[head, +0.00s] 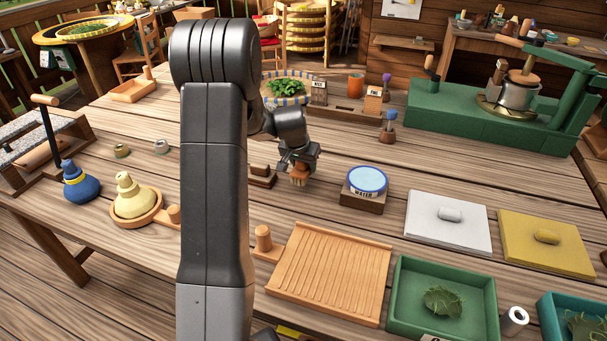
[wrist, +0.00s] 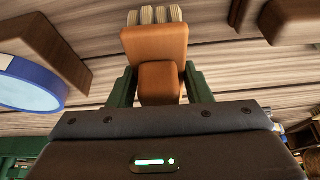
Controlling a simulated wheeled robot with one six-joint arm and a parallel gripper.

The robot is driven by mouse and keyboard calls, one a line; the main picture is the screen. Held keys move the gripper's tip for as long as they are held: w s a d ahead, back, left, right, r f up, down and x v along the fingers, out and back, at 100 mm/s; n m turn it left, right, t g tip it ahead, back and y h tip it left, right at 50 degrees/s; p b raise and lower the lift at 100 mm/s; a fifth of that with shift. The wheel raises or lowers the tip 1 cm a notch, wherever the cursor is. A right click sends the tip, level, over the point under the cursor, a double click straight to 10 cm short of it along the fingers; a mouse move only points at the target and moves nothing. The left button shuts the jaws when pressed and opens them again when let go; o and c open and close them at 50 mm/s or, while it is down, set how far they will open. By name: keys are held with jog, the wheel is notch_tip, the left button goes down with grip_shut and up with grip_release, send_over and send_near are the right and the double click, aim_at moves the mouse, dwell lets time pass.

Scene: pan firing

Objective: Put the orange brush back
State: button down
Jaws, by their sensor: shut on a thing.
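The orange brush (head: 299,172) has a brown-orange block body and pale bristles. My gripper (head: 301,156) is shut on it above the middle of the table, bristles pointing down. In the wrist view the brush (wrist: 155,45) sits between the two green fingers of my gripper (wrist: 159,84), with its bristles at the far end. A small dark wooden stand (head: 262,178) is just left of the brush in the head view. I cannot tell for sure whether the brush is clear of the table.
A blue-rimmed water bowl (head: 368,181) on a wooden base stands right of the brush. A ribbed wooden board (head: 331,273) and a green tray (head: 400,312) lie in front. My arm hides part of the table.

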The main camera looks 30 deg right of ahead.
aim_at(303, 173)
jog(key=shift+f, duration=1.9)
jog(key=shift+f+b, duration=0.15)
jog(key=shift+b, duration=0.15)
jog(key=c, duration=0.7)
grip_release()
jog(key=shift+p, duration=0.4)
jog(key=shift+r, duration=0.2)
jog(key=b+v, duration=0.1)
jog(key=v, duration=1.2)
jog(key=shift+s+r, duration=0.15)
jog(key=shift+r, duration=0.05)
jog(key=shift+d, duration=0.1)
